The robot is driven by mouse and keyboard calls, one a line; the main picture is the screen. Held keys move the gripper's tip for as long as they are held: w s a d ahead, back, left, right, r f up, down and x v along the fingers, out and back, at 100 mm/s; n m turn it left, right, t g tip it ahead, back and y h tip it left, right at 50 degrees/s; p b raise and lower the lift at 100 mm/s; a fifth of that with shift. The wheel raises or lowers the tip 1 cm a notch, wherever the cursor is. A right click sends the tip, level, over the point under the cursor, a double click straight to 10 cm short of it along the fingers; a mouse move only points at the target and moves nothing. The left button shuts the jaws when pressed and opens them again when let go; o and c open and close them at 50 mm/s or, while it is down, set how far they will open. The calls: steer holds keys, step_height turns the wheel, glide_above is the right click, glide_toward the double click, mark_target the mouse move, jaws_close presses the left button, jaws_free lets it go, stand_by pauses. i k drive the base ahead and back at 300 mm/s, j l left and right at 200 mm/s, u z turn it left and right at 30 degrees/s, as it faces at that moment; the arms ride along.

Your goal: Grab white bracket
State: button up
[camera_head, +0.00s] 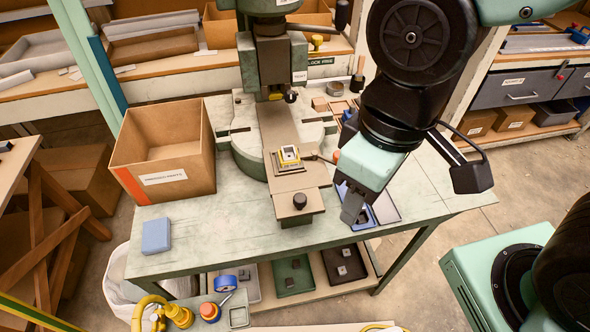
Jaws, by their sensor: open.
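A small white piece (290,153), which looks like the white bracket, sits in a yellow-edged nest (279,166) on the press's sliding plate. Its exact shape is too small to tell. My gripper (351,217) points down to the right of the sliding plate, apart from the white piece. It is open, and I see nothing between its fingers. It hangs over or just above a blue-and-grey tray (387,208) at the table's right side and hides part of it.
The fly press (272,65) rises behind the nest. A dark knob (300,201) stands on the slide's front end. A cardboard box (201,178) and a blue block (156,236) are on the left. A thin tool with an orange end lies between nest and gripper. The front right tabletop is clear.

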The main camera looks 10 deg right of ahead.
mark_target(289, 154)
steer(key=l+u, duration=0.1)
steer(key=l, duration=1.1)
steer(key=j+u, duration=0.1)
steer(key=u, duration=1.4)
steer(key=i+j, duration=0.3)
steer(key=j+u, duration=0.05)
